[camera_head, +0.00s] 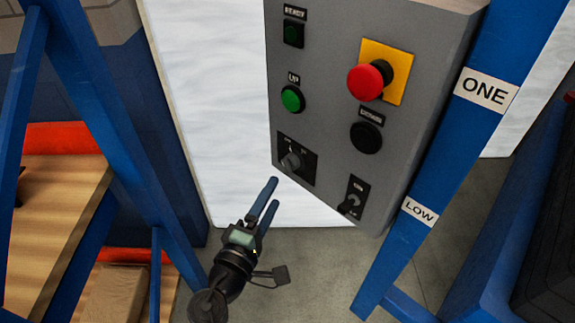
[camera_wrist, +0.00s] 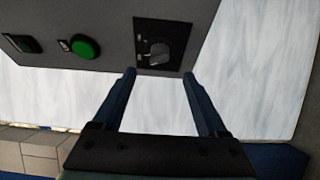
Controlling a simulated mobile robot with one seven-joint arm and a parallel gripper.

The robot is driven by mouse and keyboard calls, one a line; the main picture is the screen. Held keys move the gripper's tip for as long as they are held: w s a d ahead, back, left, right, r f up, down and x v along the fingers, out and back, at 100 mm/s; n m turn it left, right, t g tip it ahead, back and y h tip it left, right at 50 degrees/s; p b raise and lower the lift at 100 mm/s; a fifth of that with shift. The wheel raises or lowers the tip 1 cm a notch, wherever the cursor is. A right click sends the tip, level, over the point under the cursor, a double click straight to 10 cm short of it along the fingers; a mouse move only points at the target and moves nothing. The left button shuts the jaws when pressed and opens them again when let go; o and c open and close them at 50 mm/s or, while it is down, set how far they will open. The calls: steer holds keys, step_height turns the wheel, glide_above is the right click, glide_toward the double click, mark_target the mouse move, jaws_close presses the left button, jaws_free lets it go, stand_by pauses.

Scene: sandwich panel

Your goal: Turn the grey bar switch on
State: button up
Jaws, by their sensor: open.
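The grey bar switch (camera_head: 291,161) is a small grey knob on a black square plate at the lower left of the grey control panel (camera_head: 330,110). In the wrist view the switch (camera_wrist: 159,52) sits top centre, just beyond my fingertips. Which position its bar points to is too small to tell. My gripper (camera_head: 274,190) is open and empty, just below and left of the switch in the head view. In the wrist view its two blue fingers (camera_wrist: 159,74) are spread to either side below the switch plate, apparently not touching the bar.
On the panel are a green button (camera_head: 292,99), a red emergency button (camera_head: 370,80) on yellow, a black button (camera_head: 366,137) and a black toggle switch (camera_head: 353,198). A blue post (camera_head: 455,150) stands right of the panel. Wooden shelves (camera_head: 50,200) are at left.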

mark_target(289, 168)
steer(key=x, duration=0.9)
steer(key=shift+b, duration=0.3)
jaws_close()
